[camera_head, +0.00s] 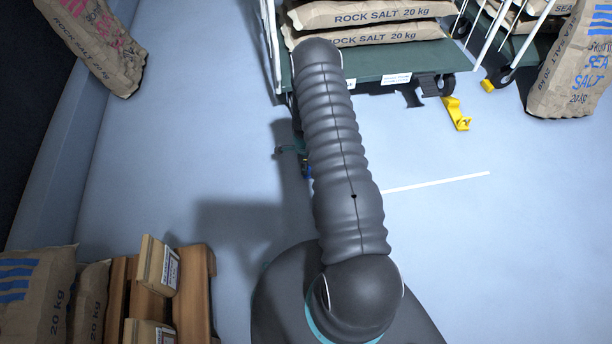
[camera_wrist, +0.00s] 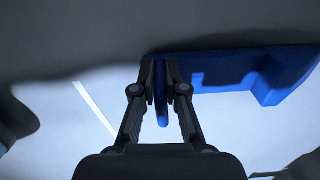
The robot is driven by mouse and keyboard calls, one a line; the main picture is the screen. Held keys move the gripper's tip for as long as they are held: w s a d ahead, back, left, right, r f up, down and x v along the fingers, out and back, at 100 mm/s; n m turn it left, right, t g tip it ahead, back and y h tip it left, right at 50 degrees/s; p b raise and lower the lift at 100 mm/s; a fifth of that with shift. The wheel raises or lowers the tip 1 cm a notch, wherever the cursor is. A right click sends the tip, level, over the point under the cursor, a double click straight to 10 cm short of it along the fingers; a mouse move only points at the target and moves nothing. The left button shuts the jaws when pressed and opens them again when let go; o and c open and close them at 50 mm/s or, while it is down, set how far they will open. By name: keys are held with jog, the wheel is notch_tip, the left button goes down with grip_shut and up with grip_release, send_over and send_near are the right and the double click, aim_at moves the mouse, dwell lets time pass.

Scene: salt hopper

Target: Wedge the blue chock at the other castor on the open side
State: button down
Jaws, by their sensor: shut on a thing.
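The blue chock (camera_wrist: 228,72) fills the upper right of the wrist view. My gripper (camera_wrist: 161,72) is shut on its thin upright fin, with the wider blue body reaching off to the right. The trolley (camera_head: 385,68) has a green deck. Its right front castor (camera_head: 447,85) is visible, with a yellow chock (camera_head: 457,114) on the floor close to it. The left front castor is hidden behind my arm.
Rock salt sacks (camera_head: 375,34) lie on the trolley. A second trolley's castor (camera_head: 501,76) and a sea salt sack (camera_head: 570,70) stand at the right. A pallet (camera_head: 198,270) with sacks is at lower left. The floor right of my arm is clear, with a white line (camera_head: 435,183).

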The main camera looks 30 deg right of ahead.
jog(key=w+b, duration=0.1)
jog(key=w, duration=0.1)
jog(key=w+d+b, duration=0.1)
jog(key=w+b, duration=0.2)
jog(key=w, duration=0.1)
jog(key=shift+d+f+b, duration=0.15)
jog(key=shift+d+b, duration=0.15)
jog(key=shift+d, duration=0.05)
jog(key=shift+w+d+r+b, duration=0.1)
jog(key=shift+w+d+b, duration=0.15)
jog(key=shift+w, duration=0.45)
jog(key=shift+w+d+r+b, duration=0.15)
jog(key=shift+w+b, duration=0.15)
jog(key=shift+w, duration=0.4)
jog(key=shift+w+d+f, duration=0.15)
jog(key=shift+w, duration=0.35)
jog(key=shift+w+d+f, duration=0.15)
jog(key=shift+w, duration=0.3)
jog(key=shift+w+d+f, duration=0.15)
jog(key=shift+w, duration=0.35)
jog(key=shift+w+d, duration=0.1)
jog(key=shift+w, duration=0.25)
jog(key=c, duration=1.1)
grip_release()
jog(key=shift+c, duration=0.2)
jog(key=shift+s, duration=0.1)
